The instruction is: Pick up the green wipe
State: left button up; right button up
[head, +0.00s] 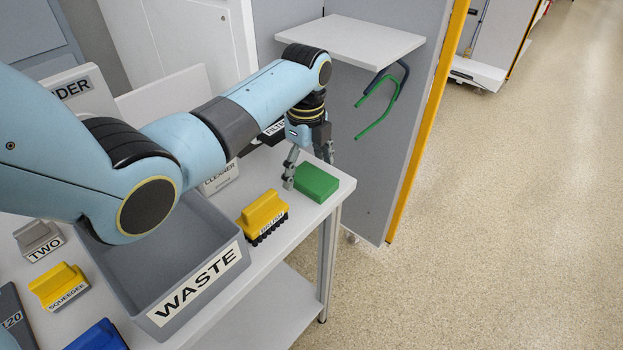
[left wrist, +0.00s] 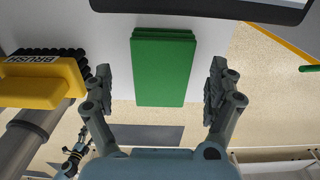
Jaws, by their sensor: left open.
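The green wipe (head: 316,182) is a flat folded stack lying near the far right corner of the white table. My left gripper (head: 308,175) is over it, pointing down, with its fingers spread. In the left wrist view the green wipe (left wrist: 164,68) lies between the two open fingers of the left gripper (left wrist: 160,90), with a gap on each side. The fingers do not touch it there.
A yellow brush (head: 264,214) stands close to the wipe's left; it also shows in the left wrist view (left wrist: 40,82). A grey waste bin (head: 196,290), a yellow squeegee (head: 60,286) and a cleaner box (head: 221,178) are nearby. The table edge is just beyond the wipe.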

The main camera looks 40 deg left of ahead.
pick_arm(q)
jog(key=shift+f, duration=0.55)
jog(key=shift+w+f, duration=0.15)
jog(key=shift+f, duration=0.15)
jog(key=c, duration=1.1)
pick_arm(e)
jog(key=shift+s+a+f, duration=0.1)
jog(key=shift+s+a, duration=0.1)
jog(key=shift+a, duration=0.05)
pick_arm(q)
jog(key=shift+r, duration=0.1)
